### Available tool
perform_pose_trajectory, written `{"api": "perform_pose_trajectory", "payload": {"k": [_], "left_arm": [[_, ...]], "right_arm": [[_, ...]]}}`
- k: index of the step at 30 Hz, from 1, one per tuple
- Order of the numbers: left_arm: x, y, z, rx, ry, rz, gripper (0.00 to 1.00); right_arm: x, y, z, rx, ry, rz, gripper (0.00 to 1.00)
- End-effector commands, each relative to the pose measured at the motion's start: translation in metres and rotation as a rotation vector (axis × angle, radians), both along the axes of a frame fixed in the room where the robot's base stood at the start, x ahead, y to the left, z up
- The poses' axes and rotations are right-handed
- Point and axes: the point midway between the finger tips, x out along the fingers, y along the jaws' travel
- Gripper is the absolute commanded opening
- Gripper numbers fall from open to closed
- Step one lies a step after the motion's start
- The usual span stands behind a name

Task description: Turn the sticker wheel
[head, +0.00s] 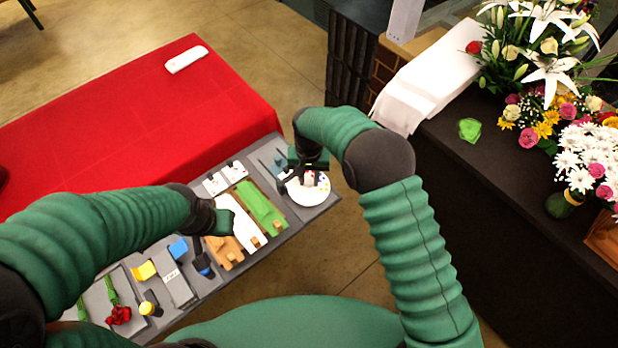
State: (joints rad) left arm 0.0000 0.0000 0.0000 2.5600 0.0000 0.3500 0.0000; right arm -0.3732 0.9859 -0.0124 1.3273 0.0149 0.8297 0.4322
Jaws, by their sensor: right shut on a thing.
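The sticker wheel (313,193) is a white disc with small coloured dots near its rim. It lies at the right end of the grey board (305,212). My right gripper (306,176) comes down over the wheel's upper left part. It is shut on the wheel near a small pale piece at its middle, and it hides part of the disc. My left gripper (212,224) hangs over the board's middle, left of the wheel and apart from it. Its fingers are too small and dark to show whether it is open.
Wooden, white and green strips (262,207) lie left of the wheel. Further left are a blue block (178,248), a yellow piece (144,270) and a red flower (118,315). A red-covered table (130,130) stands behind. A dark counter (480,200) with bouquets (550,85) stands right.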

Motion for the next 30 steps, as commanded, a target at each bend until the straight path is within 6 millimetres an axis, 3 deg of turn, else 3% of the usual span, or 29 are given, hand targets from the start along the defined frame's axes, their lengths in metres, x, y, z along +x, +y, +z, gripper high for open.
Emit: {"api": "perform_pose_trajectory", "payload": {"k": [19,20,21,30], "left_arm": [[0.0000,0.0000,-0.0001,0.000,0.000,0.000,0.00],[0.0000,0.0000,-0.0001,0.000,0.000,0.000,0.00],[0.0000,0.0000,-0.0001,0.000,0.000,0.000,0.00],[-0.0001,0.0000,-0.0010,0.000,0.000,0.000,0.00]], "right_arm": [[0.0061,0.0008,0.0049,0.004,-0.018,-0.055,0.00],[0.0061,0.0008,0.0049,0.004,-0.018,-0.055,0.29],[0.0058,0.0009,0.0046,0.005,-0.017,-0.055,0.35],[0.0025,0.0004,0.0042,0.001,-0.008,-0.054,0.36]]}}
